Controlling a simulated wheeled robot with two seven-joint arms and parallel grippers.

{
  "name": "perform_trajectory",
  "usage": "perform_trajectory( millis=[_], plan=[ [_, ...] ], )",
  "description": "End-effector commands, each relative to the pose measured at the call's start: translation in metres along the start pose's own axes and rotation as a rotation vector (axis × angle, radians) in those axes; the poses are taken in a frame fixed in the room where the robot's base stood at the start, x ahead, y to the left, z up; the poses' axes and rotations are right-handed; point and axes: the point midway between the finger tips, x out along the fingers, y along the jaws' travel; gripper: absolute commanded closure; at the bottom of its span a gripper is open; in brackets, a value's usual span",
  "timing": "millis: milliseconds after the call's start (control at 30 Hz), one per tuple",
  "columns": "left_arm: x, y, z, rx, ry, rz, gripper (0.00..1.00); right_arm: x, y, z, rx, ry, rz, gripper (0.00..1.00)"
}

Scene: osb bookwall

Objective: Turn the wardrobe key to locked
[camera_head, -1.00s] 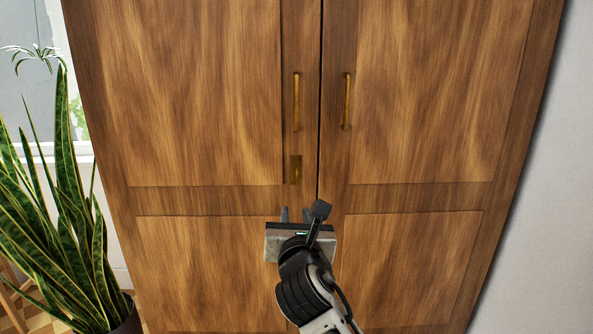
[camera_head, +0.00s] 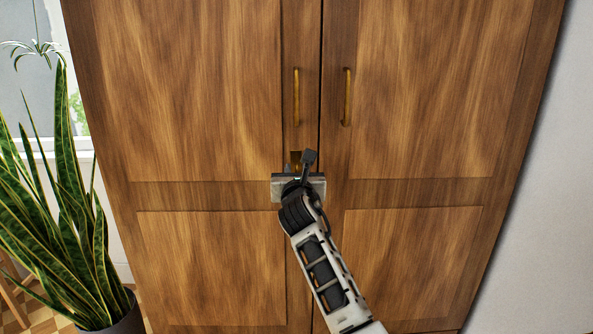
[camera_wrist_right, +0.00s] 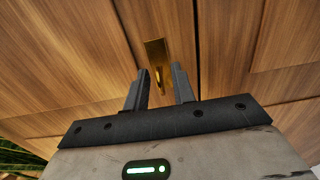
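The wardrobe (camera_head: 210,90) is brown wood with two shut doors. A brass key plate (camera_head: 295,157) sits on the left door below its handle, partly hidden by my right gripper in the head view. In the right wrist view the brass plate (camera_wrist_right: 154,47) shows with the brass key (camera_wrist_right: 159,78) standing out from it, between and beyond the fingers. My right gripper (camera_head: 297,166) is at the key plate. Its two fingers are apart in the wrist view (camera_wrist_right: 160,90), with a gap on each side of the key; contact is not visible. My left gripper is not in view.
Two vertical brass handles, the left one (camera_head: 297,98) and the right one (camera_head: 347,98), stand out above the key plate. A potted snake plant (camera_head: 60,220) stands at the left. A pale wall (camera_head: 550,200) is at the right.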

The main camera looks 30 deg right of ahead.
Motion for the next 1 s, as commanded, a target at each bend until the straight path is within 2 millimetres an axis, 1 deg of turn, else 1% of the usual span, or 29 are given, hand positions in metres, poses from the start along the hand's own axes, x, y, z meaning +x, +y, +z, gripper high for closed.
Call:
perform_trajectory(
  millis=[33, 133, 400, 433, 467, 500, 533, 833, 1000],
  plan=[
    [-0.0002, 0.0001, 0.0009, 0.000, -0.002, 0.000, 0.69, 0.0043, 0.0004, -0.0002, 0.000, 0.000, 0.000, 0.75],
    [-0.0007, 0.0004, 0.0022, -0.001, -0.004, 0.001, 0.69, 0.0089, 0.0006, 0.0000, 0.000, 0.000, 0.001, 0.75],
    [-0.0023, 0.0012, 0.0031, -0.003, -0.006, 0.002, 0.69, 0.0101, 0.0005, -0.0001, 0.000, 0.000, 0.001, 0.75],
    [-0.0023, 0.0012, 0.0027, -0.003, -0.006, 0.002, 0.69, 0.0101, 0.0005, -0.0001, 0.000, 0.000, 0.001, 0.77],
    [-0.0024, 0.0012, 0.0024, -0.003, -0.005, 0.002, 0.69, 0.0100, 0.0005, -0.0001, 0.000, 0.000, 0.001, 0.86],
    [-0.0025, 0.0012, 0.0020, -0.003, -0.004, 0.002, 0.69, 0.0100, 0.0005, -0.0001, 0.000, 0.000, 0.001, 0.97],
    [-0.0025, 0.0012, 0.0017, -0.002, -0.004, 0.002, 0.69, 0.0100, 0.0005, -0.0001, 0.000, 0.000, 0.001, 1.00],
    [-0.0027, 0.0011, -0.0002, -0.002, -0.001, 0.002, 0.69, 0.0099, 0.0002, 0.0001, 0.011, 0.000, 0.001, 1.00],
    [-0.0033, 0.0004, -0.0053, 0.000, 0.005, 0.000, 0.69, 0.0099, -0.0002, 0.0008, 0.062, 0.000, 0.001, 1.00]
  ],
)
